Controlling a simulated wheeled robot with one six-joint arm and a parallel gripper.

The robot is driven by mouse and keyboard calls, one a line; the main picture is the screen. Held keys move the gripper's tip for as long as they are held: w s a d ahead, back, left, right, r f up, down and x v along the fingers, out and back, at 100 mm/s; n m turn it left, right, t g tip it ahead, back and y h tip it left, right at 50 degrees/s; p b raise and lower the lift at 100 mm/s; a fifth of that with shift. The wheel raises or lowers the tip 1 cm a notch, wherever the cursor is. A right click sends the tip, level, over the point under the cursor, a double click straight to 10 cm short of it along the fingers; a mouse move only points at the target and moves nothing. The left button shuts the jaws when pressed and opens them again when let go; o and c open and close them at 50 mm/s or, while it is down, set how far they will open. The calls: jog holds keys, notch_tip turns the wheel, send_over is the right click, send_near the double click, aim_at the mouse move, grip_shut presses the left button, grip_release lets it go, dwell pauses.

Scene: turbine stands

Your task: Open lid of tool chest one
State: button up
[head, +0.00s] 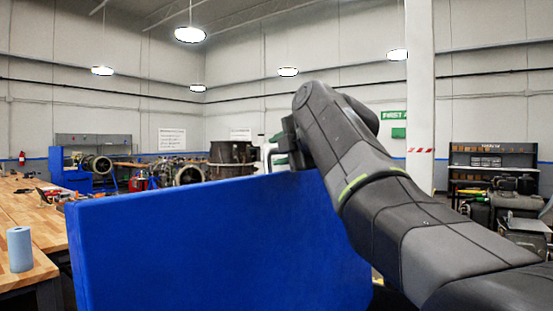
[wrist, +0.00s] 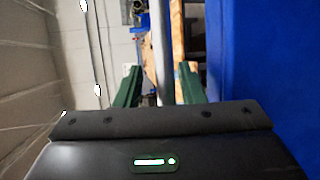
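A large blue panel (head: 215,245), which looks like the raised lid of the tool chest, fills the lower middle of the head view. Its blue face also shows along the right side of the wrist view (wrist: 265,60). My gripper (head: 280,150) is at the panel's top edge, partly hidden behind my wrist. A light grey bar, seemingly a handle, shows beside it. In the wrist view, the two green fingers of my gripper (wrist: 158,82) stand apart with a grey bar (wrist: 160,50) between them. I cannot tell whether they touch it. The chest body is hidden.
A wooden workbench (head: 35,225) with a blue paper roll (head: 19,249) stands at the left. Engine parts (head: 188,175) and a dark drum (head: 232,158) are behind the panel. A white pillar (head: 419,90) and a dark shelf (head: 493,165) stand at the right.

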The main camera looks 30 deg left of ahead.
jog(key=b+v, duration=0.2)
jog(key=v, duration=0.7)
jog(key=shift+d, duration=0.25)
jog(key=shift+s+r, duration=0.1)
jog(key=shift+r, duration=0.1)
jog(key=b+v, duration=0.1)
jog(key=v, duration=1.5)
dwell(0.5)
jog(key=shift+f+b, duration=0.1)
jog(key=shift+b, duration=0.3)
dwell(0.3)
